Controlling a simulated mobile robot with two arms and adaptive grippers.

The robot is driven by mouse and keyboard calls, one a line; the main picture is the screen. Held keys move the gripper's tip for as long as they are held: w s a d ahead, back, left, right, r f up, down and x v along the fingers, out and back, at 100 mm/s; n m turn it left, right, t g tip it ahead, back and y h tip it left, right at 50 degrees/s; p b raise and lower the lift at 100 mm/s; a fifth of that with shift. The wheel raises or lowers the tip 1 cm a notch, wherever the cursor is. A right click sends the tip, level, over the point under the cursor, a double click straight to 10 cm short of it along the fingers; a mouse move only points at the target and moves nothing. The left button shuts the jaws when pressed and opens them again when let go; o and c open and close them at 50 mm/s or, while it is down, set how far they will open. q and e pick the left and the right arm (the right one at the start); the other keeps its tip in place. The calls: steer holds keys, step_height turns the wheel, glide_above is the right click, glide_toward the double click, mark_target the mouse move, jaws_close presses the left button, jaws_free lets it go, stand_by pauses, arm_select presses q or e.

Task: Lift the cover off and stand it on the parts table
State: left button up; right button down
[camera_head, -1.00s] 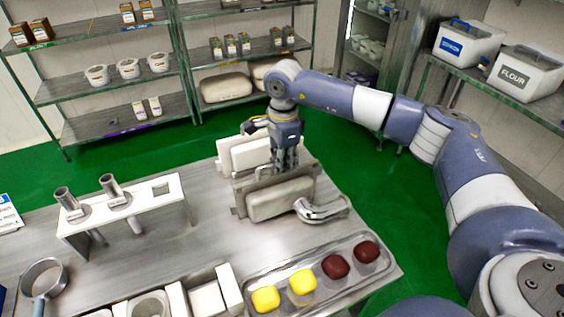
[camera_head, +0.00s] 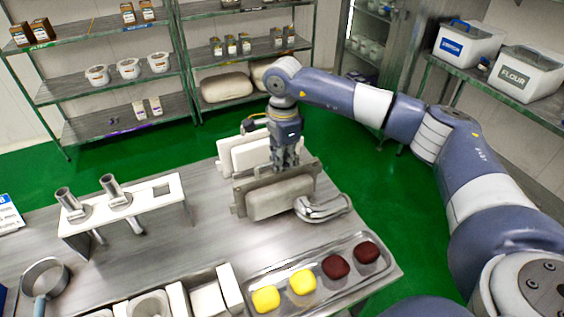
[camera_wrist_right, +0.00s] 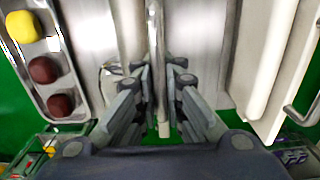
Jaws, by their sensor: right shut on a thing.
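The cover appears to be the upright cream and grey plate (camera_head: 279,199) near the right end of the steel parts table, in the head view. My right gripper (camera_head: 286,162) points straight down behind its top edge and is shut on its upper part. In the right wrist view my fingers (camera_wrist_right: 163,60) come together around a thin upright edge. The exact grip is partly hidden by the fingers. I cannot tell whether the plate's lower edge touches the table. My left gripper is not in view.
A white panel (camera_head: 245,150) stands close behind the gripper. A curved metal pipe (camera_head: 323,208) lies at the plate's right. A steel tray (camera_head: 316,283) holds yellow and dark red pieces in front. A white rack (camera_head: 158,190) with metal tubes stands left. The table's middle is clear.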

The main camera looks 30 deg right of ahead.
steer(key=shift+r+p, duration=1.25)
steer(key=shift+r, duration=1.4)
steer(key=shift+f, duration=0.2)
steer(key=shift+f+b, duration=1)
steer(key=shift+f+b, duration=1.4)
steer(key=shift+f, duration=0.35)
steer(key=shift+s, duration=0.1)
